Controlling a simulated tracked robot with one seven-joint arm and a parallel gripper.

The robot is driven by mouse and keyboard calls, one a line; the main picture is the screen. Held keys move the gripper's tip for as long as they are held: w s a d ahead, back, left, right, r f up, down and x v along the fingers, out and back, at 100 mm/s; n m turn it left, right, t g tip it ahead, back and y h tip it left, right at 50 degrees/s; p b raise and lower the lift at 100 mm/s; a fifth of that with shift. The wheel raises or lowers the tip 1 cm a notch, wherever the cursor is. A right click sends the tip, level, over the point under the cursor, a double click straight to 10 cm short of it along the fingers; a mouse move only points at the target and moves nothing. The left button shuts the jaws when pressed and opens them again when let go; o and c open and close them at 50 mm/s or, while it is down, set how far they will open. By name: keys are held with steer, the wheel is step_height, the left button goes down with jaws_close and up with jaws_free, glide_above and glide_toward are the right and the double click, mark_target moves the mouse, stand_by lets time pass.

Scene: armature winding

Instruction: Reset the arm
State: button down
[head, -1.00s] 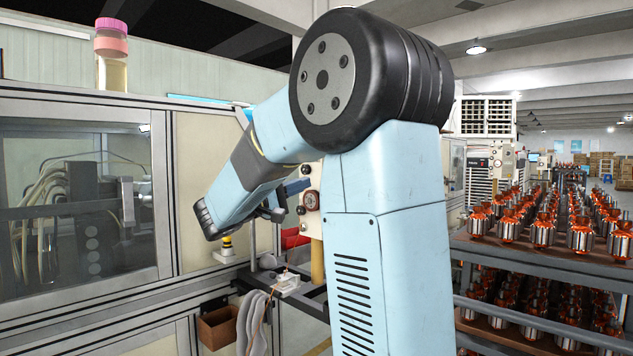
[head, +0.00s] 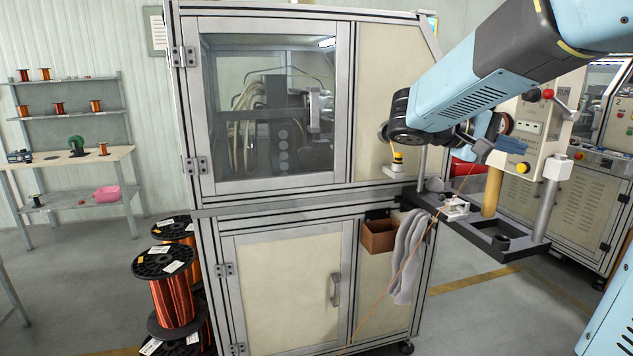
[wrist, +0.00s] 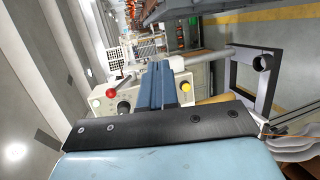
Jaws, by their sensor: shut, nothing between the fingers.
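My light-blue arm reaches in from the upper right of the head view and bends at a black joint over the winding machine's right edge. My gripper (head: 520,147) points right, in front of a cream control box (head: 525,125). In the wrist view its blue fingers (wrist: 159,68) lie side by side, closed and empty. The control box, with a red knob (wrist: 111,93) and a yellow button (wrist: 185,87), shows behind the fingers. Whether the fingers touch the box cannot be told.
The winding machine (head: 290,200) fills the middle of the head view. A dark bracket shelf (head: 470,232) with a small white fixture (head: 455,208) sits below my gripper. A thin copper wire (head: 395,275) runs up to it. Wire spools (head: 172,290) stand at left.

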steer(key=s+a+f+t+y, duration=0.2)
steer(key=s+a+f+y, duration=0.3)
steer(key=s+f+y, duration=0.5)
steer(key=s+a+f+t+y, duration=0.2)
steer(key=s+a+t+y, duration=0.1)
steer(key=a, duration=0.6)
steer(key=shift+s+m+t+y, duration=0.3)
steer(key=shift+s+m+y, duration=0.1)
steer(key=shift+s+y, duration=0.6)
steer(key=shift+w, duration=0.15)
